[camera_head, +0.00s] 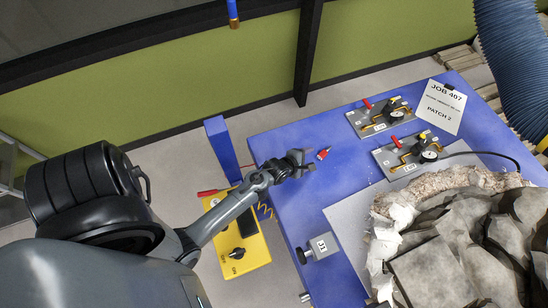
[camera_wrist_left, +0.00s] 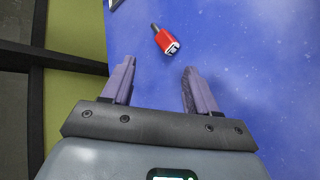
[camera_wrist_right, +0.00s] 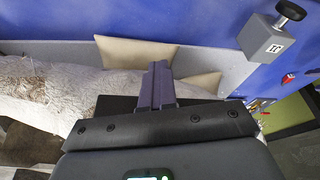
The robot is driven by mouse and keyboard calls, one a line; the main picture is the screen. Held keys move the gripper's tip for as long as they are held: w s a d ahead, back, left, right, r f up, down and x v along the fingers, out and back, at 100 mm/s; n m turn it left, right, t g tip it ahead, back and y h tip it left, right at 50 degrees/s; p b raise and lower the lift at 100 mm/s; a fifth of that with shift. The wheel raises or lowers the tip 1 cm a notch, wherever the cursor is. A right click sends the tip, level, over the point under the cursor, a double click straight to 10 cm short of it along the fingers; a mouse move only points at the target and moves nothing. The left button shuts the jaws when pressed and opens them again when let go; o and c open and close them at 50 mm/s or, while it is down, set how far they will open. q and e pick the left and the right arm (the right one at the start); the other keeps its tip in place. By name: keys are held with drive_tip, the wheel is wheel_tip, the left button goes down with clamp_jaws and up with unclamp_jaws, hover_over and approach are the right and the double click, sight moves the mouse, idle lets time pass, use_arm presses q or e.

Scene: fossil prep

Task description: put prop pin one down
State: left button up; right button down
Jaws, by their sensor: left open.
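A small red piece with a dark shaft (camera_head: 323,153), probably prop pin one, lies on the blue table. It also shows in the left wrist view (camera_wrist_left: 164,39), beyond the fingertips; no number is readable on it. My left gripper (camera_head: 302,163) is open and empty just left of it in the head view, apart from it. The left fingers (camera_wrist_left: 156,85) are spread wide in the left wrist view. My right gripper (camera_wrist_right: 158,80) has its fingers together, beside the pale fossil jacket (camera_wrist_right: 50,95), with nothing seen between them. It is not visible in the head view.
A grey block with a black knob (camera_head: 318,247) stands on the blue table (camera_head: 290,205). Two gauge plates (camera_head: 378,118) (camera_head: 410,153) and a job sheet (camera_head: 440,106) lie at the back. The jacketed fossil (camera_head: 455,245) fills the right. A yellow control box (camera_head: 240,245) stands left.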

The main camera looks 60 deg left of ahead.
use_arm(q)
drive_tip(key=s+d+r+m+g, duration=0.2)
drive_tip(key=s+d+r+m, duration=0.1)
drive_tip(key=s+r+m, duration=0.2)
drive_tip(key=s+d+r+m+g+h, duration=0.1)
drive_tip(key=s+d+r+m, duration=0.3)
drive_tip(key=s+m, duration=0.5)
drive_tip(key=s+d+r+m+g+h, duration=0.1)
drive_tip(key=s+d+r+m+g, duration=0.3)
drive_tip(key=m, duration=1)
drive_tip(key=s+r, duration=0.1)
drive_tip(key=s, duration=0.2)
drive_tip(key=shift+s+d+r, duration=0.2)
drive_tip(key=shift+s+r, duration=0.05)
drive_tip(key=shift+r, duration=0.1)
